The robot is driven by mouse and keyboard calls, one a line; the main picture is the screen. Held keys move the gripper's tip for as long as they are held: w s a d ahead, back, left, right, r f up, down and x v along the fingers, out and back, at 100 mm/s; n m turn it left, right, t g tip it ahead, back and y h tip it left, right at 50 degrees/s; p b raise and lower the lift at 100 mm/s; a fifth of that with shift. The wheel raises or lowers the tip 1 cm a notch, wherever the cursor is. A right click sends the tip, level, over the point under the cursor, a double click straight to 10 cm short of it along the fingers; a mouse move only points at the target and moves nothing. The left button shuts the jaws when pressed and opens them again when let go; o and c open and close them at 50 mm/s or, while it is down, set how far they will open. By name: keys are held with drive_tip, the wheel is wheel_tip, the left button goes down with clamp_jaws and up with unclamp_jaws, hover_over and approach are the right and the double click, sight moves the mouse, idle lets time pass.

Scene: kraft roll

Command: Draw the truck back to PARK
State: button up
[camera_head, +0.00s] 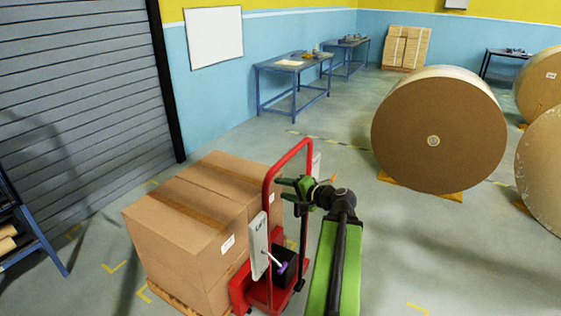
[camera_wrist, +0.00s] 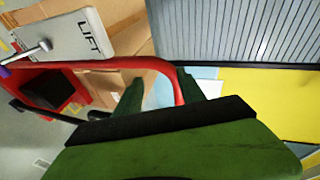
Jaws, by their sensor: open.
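The red truck (camera_head: 240,291) stands at the lower middle of the head view, with a tall looped handle (camera_head: 290,153), a black box and a grey LIFT panel (camera_head: 259,244). A lever with a purple knob (camera_head: 282,267) sticks out beside the panel. My gripper (camera_head: 284,189) is open at the handle's right upright. In the wrist view, my gripper's green fingers (camera_wrist: 166,92) stand apart with the red handle (camera_wrist: 178,88) showing between them. I cannot tell whether they touch it. No PARK lettering is readable.
Large cartons (camera_head: 185,220) on a wooden pallet stand against the truck. Yellow corner marks (camera_head: 114,267) lie on the floor. A blue rack (camera_head: 28,235) is at the left, big kraft rolls (camera_head: 440,130) at the right. Floor at the lower right is clear.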

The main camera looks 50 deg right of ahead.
sight(282, 166)
drive_tip(key=s+d+r+m+t+h, duration=0.1)
drive_tip(key=s+d+r+m+h, duration=0.25)
drive_tip(key=s+d, duration=0.3)
drive_tip(key=shift+n+y, duration=0.35)
drive_tip(key=b+x, duration=0.1)
drive_tip(key=x, duration=0.5)
drive_tip(key=b+x, duration=0.1)
drive_tip(key=x, duration=0.5)
drive_tip(key=b+x, duration=0.1)
drive_tip(key=x, duration=0.5)
drive_tip(key=shift+w+a+r, duration=0.1)
drive_tip(key=shift+w+r, duration=0.25)
drive_tip(key=shift+c, duration=0.5)
clamp_jaws()
